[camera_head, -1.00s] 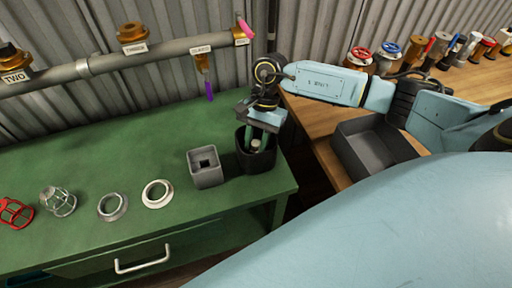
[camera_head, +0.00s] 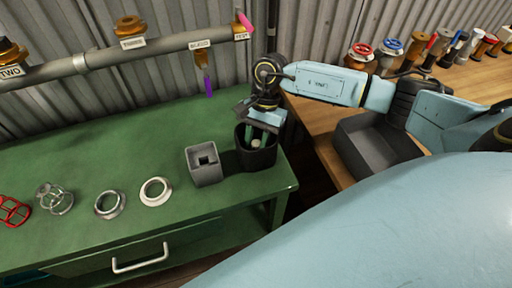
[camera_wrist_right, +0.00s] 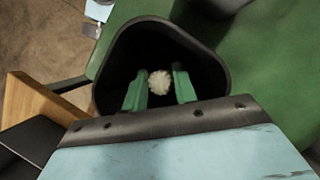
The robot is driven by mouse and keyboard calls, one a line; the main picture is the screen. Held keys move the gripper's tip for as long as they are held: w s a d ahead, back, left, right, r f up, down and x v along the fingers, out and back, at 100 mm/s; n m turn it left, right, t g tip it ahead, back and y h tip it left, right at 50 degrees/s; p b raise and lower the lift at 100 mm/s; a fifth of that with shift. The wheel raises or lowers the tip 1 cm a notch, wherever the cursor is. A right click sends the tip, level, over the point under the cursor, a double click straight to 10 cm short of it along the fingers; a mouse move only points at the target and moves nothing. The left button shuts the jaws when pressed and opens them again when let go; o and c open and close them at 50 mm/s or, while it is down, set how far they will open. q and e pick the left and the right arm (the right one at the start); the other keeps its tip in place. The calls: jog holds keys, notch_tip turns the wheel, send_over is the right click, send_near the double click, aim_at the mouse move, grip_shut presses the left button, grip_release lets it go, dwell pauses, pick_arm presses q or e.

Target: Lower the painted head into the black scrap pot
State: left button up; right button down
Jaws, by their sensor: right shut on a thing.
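The black scrap pot (camera_head: 258,160) stands on the green bench near its right end. My right gripper (camera_head: 255,138) points down into the pot's mouth. In the right wrist view its green fingers (camera_wrist_right: 159,86) are shut on a small pale, round, rough-looking head (camera_wrist_right: 159,82). The head is inside the rim of the pot (camera_wrist_right: 222,70), apart from the walls as far as I can see. The pot's floor is dark, so I cannot tell how far the head is above it. My left gripper is not in view.
A grey square holder (camera_head: 204,165) stands just left of the pot. A pipe (camera_head: 100,60) with labelled valves runs behind. A dark open bin (camera_head: 372,145) sits on the wooden bench at right.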

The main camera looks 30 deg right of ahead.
jog(key=shift+f, duration=0.15)
jog(key=c, duration=1)
grip_release()
jog(key=shift+c, duration=0.2)
